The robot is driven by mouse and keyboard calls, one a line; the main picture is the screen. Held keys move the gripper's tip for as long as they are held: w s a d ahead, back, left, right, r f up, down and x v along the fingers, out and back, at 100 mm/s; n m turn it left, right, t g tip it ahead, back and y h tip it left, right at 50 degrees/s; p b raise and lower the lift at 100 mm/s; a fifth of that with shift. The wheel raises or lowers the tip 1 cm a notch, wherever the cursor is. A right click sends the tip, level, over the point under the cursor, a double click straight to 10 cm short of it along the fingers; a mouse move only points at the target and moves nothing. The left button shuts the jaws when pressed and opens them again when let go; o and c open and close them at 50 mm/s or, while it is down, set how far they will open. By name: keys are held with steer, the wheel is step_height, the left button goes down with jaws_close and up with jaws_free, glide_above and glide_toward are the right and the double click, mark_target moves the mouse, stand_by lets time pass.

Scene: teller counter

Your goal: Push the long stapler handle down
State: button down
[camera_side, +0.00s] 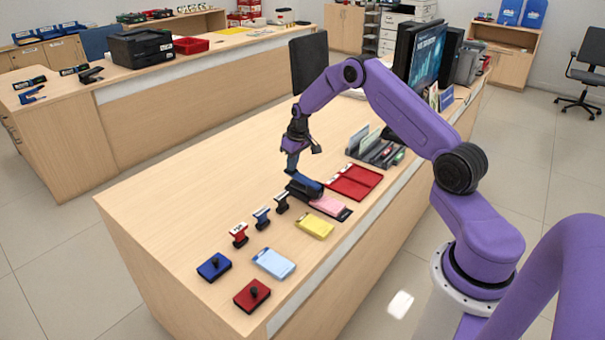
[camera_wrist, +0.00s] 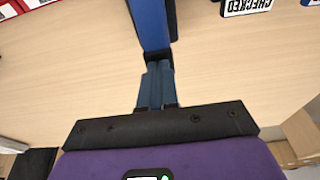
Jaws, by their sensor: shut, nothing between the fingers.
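The long stapler (camera_side: 306,187), dark with a blue top, lies on the near counter just below my gripper. Its blue handle (camera_wrist: 149,22) runs up from the fingertips in the wrist view. My gripper (camera_side: 291,172) is shut and empty, pointing down over the stapler's far-left end. The closed blue fingers also show in the wrist view (camera_wrist: 156,84), in line with the handle. The fingertips are at or very close to the handle; I cannot tell whether they touch it. The stapler's lower part is mostly hidden in the wrist view.
A red tray (camera_side: 370,190) and a pink pad (camera_side: 328,206) lie right of the stapler. A black stamp (camera_side: 281,204), a blue stamp (camera_side: 262,218) and a red stamp (camera_side: 239,235) stand in front-left. A grey organizer (camera_side: 365,149) stands behind. The counter's left side is clear.

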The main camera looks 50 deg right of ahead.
steer(key=shift+s+f, duration=0.15)
steer(key=shift+f, duration=0.2)
steer(key=shift+r, duration=0.1)
steer(key=w+v, duration=0.1)
steer(key=v, duration=0.6)
steer(key=shift+w+r, duration=0.4)
steer(key=shift+r, duration=0.2)
